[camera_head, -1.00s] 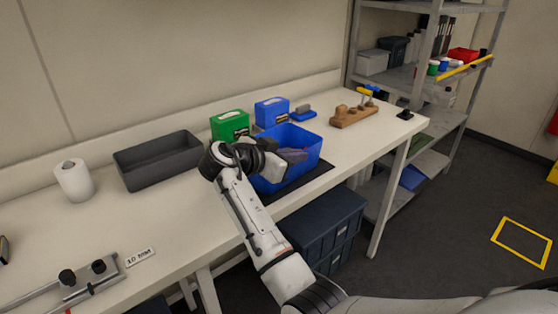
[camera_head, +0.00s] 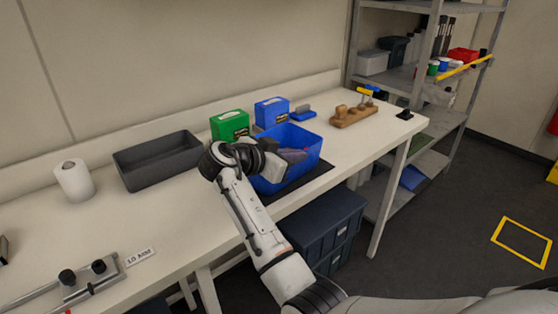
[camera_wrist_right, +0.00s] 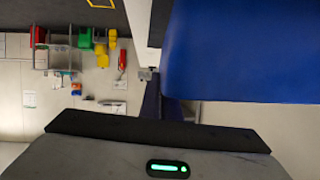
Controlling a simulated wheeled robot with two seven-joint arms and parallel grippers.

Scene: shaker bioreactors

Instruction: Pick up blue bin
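The blue bin (camera_head: 306,150) is an open-topped box on a dark mat (camera_head: 312,181) near the front edge of the bench. My right gripper (camera_head: 280,162) is at the bin's left side and hides part of its rim and near wall. Greyish shapes with a touch of red show inside the bin beside the gripper; I cannot tell them all apart. In the right wrist view a blue bin wall (camera_wrist_right: 240,50) fills the upper right, very close to the gripper body. The fingertips are not clear, so I cannot tell whether they grip the wall. My left gripper is not in view.
A grey tray (camera_head: 157,162) stands left of my right arm, with a paper roll (camera_head: 74,180) farther left. Behind the bin are a green box (camera_head: 230,125) and a blue box (camera_head: 271,112). A wooden block (camera_head: 352,115) stands to the right. A dark crate (camera_head: 325,228) sits under the bench.

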